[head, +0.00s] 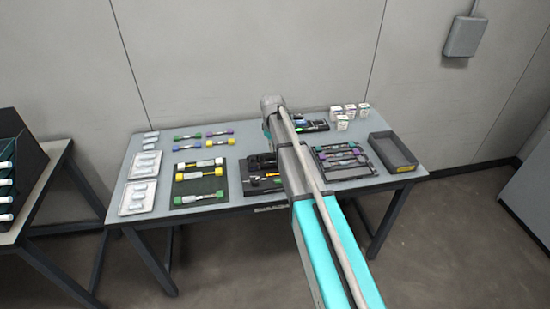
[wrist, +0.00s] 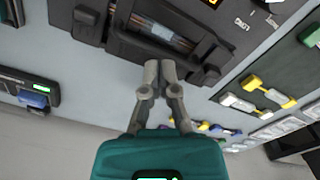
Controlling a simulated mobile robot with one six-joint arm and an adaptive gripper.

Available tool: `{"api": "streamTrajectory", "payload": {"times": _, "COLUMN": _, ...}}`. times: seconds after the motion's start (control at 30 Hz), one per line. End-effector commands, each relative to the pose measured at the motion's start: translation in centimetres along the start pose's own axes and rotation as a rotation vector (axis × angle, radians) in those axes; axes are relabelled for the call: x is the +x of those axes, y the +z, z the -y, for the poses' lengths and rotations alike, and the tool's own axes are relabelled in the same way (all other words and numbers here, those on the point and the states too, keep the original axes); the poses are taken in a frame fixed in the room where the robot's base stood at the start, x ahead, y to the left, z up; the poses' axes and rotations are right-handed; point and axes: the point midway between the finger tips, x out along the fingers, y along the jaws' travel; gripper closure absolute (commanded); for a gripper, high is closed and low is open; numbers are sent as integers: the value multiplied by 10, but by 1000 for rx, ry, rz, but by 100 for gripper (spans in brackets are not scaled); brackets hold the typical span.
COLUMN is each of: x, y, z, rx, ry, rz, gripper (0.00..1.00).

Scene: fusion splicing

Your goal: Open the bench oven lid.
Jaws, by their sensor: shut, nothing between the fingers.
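A black bench unit (wrist: 115,45) fills the top middle of the wrist view. It has a long recess (wrist: 165,33) with pale and brownish strips in it, and an orange display at the picture's edge. In the head view the unit (head: 262,181) is partly hidden by my arm. A smaller black unit with a green display (wrist: 40,92) is at the left of the wrist view. I cannot tell for certain which unit is the bench oven, nor how its lid stands. My gripper (wrist: 158,72) is shut and empty, its fingertips by the first unit's edge; contact is unclear.
A dark mat (head: 178,199) with yellow- and green-ended pieces lies left of the unit. A tray (head: 345,172) of similar pieces and a grey bin (head: 393,153) are to the right. Small white boxes (head: 342,121) stand behind. The wall is close behind the table (head: 240,140).

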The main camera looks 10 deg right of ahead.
Motion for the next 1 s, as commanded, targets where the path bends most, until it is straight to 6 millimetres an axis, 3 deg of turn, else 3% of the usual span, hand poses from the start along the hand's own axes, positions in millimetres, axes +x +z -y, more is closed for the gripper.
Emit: {"api": "streamTrajectory", "payload": {"times": 1.0, "x": -12, "y": -10, "z": -6, "rx": 0, "ry": 0, "rz": 0, "gripper": 100}}
